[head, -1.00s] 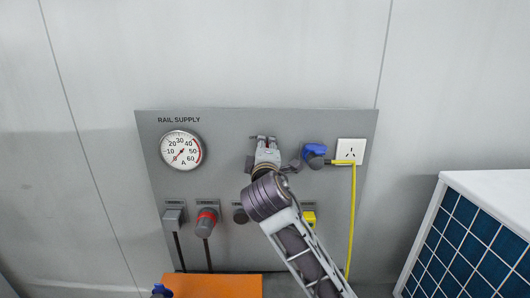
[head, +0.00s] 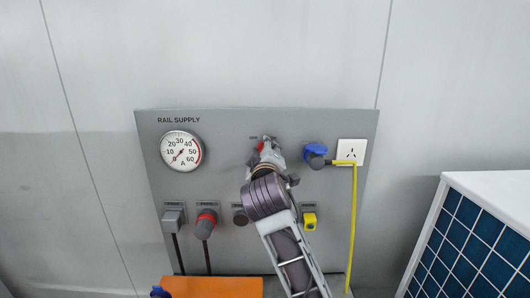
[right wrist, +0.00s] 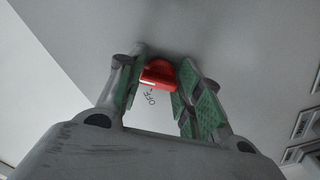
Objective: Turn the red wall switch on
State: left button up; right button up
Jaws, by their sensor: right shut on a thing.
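The red wall switch (head: 261,146) is on the grey rail supply panel, mostly hidden behind my right gripper (head: 266,147) in the head view. In the right wrist view the red switch handle (right wrist: 158,74) sits between the green-padded fingers of my right gripper (right wrist: 160,82), which is shut on it. The word OFF shows on the panel beside the handle. My left gripper is in neither view.
A lower row has several outlets, including a red-ringed plug (head: 206,223). An orange surface (head: 215,287) lies below; a blue-tiled box stands right.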

jog(key=shift+f, duration=0.1)
jog(key=o, duration=1)
jog(key=s, duration=1.2)
